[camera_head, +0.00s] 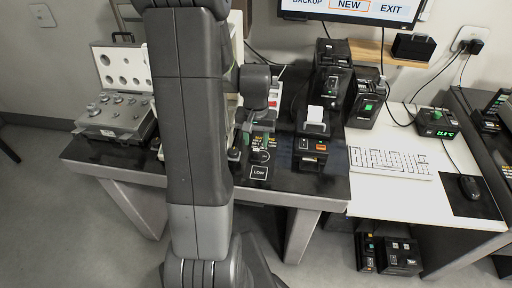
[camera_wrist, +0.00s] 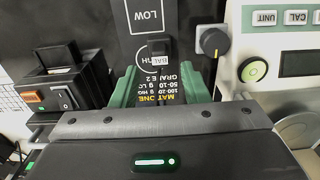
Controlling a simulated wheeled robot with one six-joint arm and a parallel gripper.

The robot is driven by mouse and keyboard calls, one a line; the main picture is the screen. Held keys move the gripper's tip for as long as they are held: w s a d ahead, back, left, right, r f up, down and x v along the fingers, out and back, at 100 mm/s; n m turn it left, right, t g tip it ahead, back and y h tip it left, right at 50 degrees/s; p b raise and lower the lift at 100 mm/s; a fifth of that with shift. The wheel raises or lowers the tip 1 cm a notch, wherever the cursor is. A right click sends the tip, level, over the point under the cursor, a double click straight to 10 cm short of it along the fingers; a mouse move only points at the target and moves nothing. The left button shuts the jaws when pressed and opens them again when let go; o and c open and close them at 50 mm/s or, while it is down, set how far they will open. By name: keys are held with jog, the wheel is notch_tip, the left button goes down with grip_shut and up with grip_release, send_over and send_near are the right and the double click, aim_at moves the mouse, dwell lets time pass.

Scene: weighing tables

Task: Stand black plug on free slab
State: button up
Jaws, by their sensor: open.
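In the wrist view a small black block (camera_wrist: 158,47), which looks like the black plug, stands on a ringed mark on the black slab (camera_wrist: 186,12). A small white tag with lettering is at its near side. My gripper (camera_wrist: 159,82) is open, its two green fingers spread to either side, short of the block in the picture. I see nothing between the fingers but the slab's printed label. In the head view my gripper (camera_head: 254,139) hangs low over the black slab (camera_head: 215,178), near the ringed mark. My arm hides part of the slab there.
A square marked LOW (camera_head: 259,172) lies on the slab. A black printer-like device (camera_head: 312,150) stands right of my gripper. A grey weight case (camera_head: 117,115) stands at far left.

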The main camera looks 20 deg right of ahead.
aim_at(256, 150)
notch_tip(256, 150, up, 6)
jog(key=shift+r, duration=0.25)
